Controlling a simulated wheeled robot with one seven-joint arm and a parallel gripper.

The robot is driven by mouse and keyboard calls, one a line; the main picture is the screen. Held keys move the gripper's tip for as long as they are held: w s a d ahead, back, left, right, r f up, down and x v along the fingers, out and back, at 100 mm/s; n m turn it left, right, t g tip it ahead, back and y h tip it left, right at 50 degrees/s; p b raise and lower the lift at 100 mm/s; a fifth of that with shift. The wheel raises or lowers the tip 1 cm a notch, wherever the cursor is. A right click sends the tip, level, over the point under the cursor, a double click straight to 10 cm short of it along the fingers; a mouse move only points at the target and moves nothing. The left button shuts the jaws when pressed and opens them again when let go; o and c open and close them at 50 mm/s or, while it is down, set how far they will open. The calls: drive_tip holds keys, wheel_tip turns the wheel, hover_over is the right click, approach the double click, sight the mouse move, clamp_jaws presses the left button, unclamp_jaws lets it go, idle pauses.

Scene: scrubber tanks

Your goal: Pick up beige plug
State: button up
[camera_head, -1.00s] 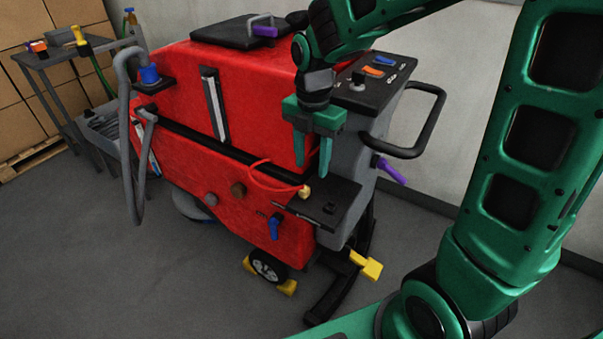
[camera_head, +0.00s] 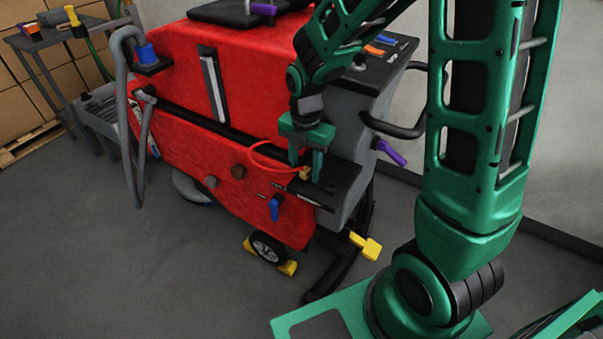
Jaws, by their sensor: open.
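The beige plug (camera_head: 305,173) sits at the end of a thin red cable (camera_head: 262,156), over the left part of a small black shelf (camera_head: 338,189) on the side of the red scrubber machine (camera_head: 205,120). My gripper (camera_head: 306,170) points down with its green fingers apart. The plug shows between the two fingertips, which are low and close to the shelf. Whether either finger touches the plug I cannot tell.
A black handle (camera_head: 405,128) and a purple lever (camera_head: 391,153) stick out right of the shelf. A blue lever (camera_head: 274,208) and a yellow pedal (camera_head: 365,245) are below. The grey floor (camera_head: 120,260) at the left front is clear.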

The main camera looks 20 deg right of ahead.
sight(303, 170)
drive_tip(key=shift+f, duration=0.35)
drive_tip(key=shift+c, duration=0.5)
clamp_jaws()
drive_tip(key=shift+r, duration=0.1)
drive_tip(key=shift+r, duration=0.5)
drive_tip(key=r, duration=0.3)
drive_tip(key=shift+s+a+r, duration=0.15)
drive_tip(key=shift+a+r, duration=0.1)
drive_tip(key=shift+a, duration=0.1)
drive_tip(key=s+a+r, duration=0.5)
drive_tip(key=a+r, duration=0.1)
drive_tip(key=a, duration=0.3)
drive_tip(key=shift+s+a+r, duration=0.2)
drive_tip(key=shift+s+a, duration=0.05)
